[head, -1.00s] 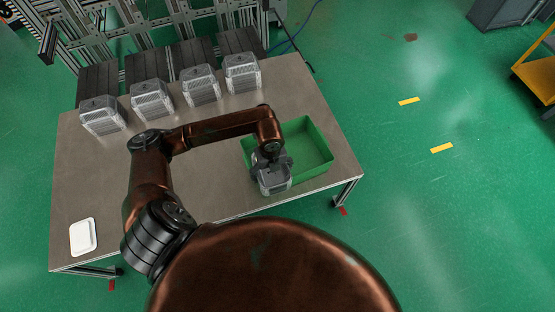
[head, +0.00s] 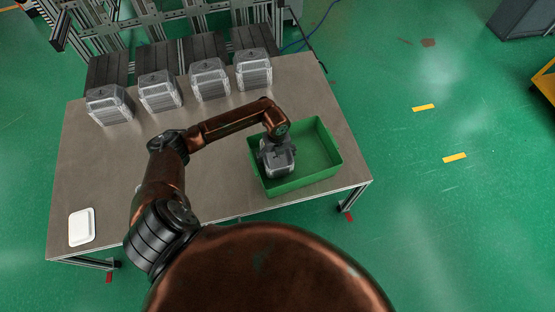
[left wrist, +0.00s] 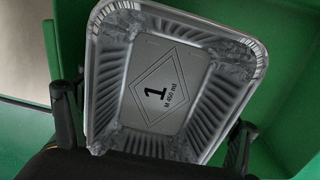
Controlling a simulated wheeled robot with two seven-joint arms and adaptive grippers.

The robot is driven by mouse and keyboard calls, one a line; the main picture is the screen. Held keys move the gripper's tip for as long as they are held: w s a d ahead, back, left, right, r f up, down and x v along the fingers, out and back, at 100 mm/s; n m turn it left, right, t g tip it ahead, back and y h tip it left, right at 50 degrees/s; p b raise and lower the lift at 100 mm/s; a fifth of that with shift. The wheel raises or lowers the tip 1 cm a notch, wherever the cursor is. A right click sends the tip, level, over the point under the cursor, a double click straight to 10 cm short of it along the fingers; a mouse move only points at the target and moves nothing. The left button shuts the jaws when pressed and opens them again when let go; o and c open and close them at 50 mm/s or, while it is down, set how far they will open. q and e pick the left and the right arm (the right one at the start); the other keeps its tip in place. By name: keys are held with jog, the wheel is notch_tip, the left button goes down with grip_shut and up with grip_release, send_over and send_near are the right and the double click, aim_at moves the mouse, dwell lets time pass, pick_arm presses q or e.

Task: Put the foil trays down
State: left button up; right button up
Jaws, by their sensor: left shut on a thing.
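My left gripper (head: 274,148) is shut on a silver foil tray (head: 280,167), over the left part of the green crate (head: 325,176). In the left wrist view the foil tray (left wrist: 150,120) is slightly tilted in the picture, with a printed "1" on its base label, and the dark fingers are at its two sides. Green crate walls (left wrist: 285,40) show around it. I cannot tell whether the tray touches the crate floor. Several stacks of foil trays (head: 160,92) stand along the far side of the table. My right gripper is not in view.
The grey table (head: 210,165) is clear in the middle. A small white dish (head: 82,227) lies at its front left corner. Dark panels (head: 155,60) and metal framing stand behind the stacks. The right half of the crate is empty.

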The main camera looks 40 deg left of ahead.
pick_arm(q)
jog(key=shift+f, duration=0.4)
jog(key=shift+f, duration=0.2)
jog(key=o, duration=1.4)
jog(key=shift+c, duration=0.2)
notch_tip(320, 180, up, 11)
jog(key=shift+r+p, duration=0.1)
jog(key=shift+p, duration=1)
jog(key=shift+r, duration=0.55)
